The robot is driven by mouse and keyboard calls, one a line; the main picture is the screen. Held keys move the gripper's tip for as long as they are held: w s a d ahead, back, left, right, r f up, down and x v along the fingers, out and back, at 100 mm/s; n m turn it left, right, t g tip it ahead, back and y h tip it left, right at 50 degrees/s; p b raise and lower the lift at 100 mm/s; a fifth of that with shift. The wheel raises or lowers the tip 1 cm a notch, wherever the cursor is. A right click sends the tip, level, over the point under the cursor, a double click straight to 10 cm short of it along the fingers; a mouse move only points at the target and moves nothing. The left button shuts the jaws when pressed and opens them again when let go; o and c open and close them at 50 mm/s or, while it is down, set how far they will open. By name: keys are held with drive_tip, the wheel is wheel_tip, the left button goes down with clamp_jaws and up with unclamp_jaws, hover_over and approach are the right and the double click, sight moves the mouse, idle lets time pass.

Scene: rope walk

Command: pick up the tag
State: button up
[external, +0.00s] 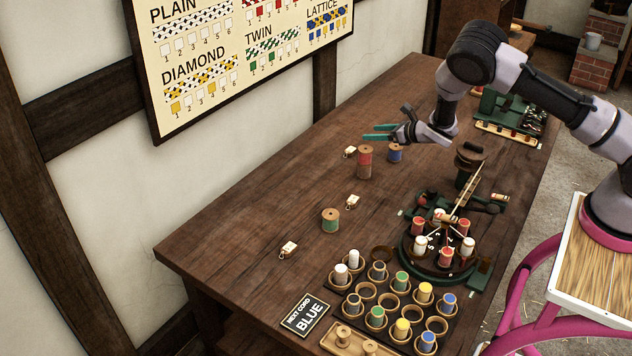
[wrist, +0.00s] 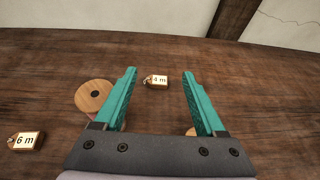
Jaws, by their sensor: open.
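Three small cream tags with cord loops lie on the wooden bench. The far tag (external: 350,151) is the one marked 4 m in the wrist view (wrist: 156,82), lying flat ahead of and between my fingertips. A second tag (external: 352,201), marked 6 m (wrist: 26,141), lies at the left in the wrist view. The third tag (external: 289,249) is nearest the bench's left end; its marking is too small to read. My gripper (external: 383,128), with teal fingers (wrist: 160,75), is open and empty above the bench, apart from the tags.
A tall red-brown spool (external: 365,163) stands beside the far tag; its wooden top (wrist: 94,96) is left of my fingers. A blue spool (external: 395,153) is below my gripper. A green spool (external: 330,221), spool rack (external: 448,328) and rope machine (external: 408,262) stand nearer.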

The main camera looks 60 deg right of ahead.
approach(353, 150)
drive_tip(key=shift+w+a+f, duration=0.1)
drive_tip(key=shift+w+f, duration=0.2)
drive_tip(key=shift+w, duration=0.4)
drive_tip(key=x, duration=0.6)
drive_tip(key=shift+w+f, duration=0.15)
drive_tip(key=shift+w, duration=0.15)
drive_tip(key=c, duration=1.1)
